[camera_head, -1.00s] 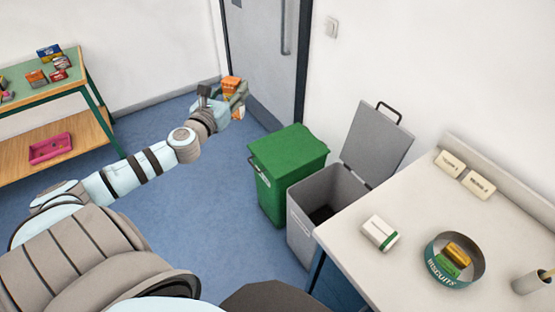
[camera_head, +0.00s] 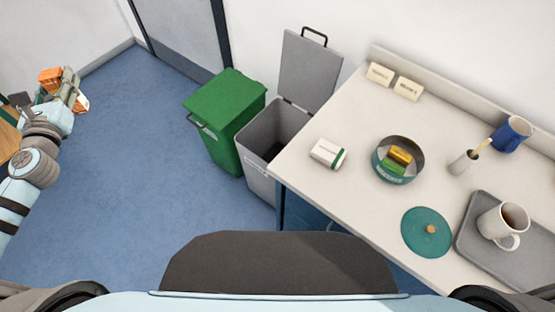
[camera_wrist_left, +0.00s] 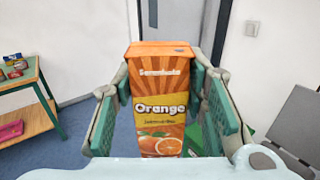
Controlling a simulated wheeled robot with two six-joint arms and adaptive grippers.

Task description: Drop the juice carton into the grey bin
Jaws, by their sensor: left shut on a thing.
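The orange juice carton (camera_wrist_left: 160,100) is held upright between the green-padded fingers of my left gripper (camera_wrist_left: 163,110), with its "Orange" label facing the wrist camera. In the head view the left gripper (camera_head: 65,92) is at the far left, shut on the carton (camera_head: 50,77), whose orange top and a lower white-and-orange part show around the fingers. The grey bin (camera_head: 262,140) stands against the bench with its lid (camera_head: 308,70) raised and its mouth open. The gripper is well to the left of it, above the floor. My right gripper is not in view.
A green bin (camera_head: 225,110) with a closed lid stands left of the grey bin. The bench (camera_head: 340,200) on the right holds a white box (camera_head: 328,153), a biscuit tin (camera_head: 398,160), a teal lid (camera_head: 428,232) and a grey tray (camera_head: 480,245) with a mug.

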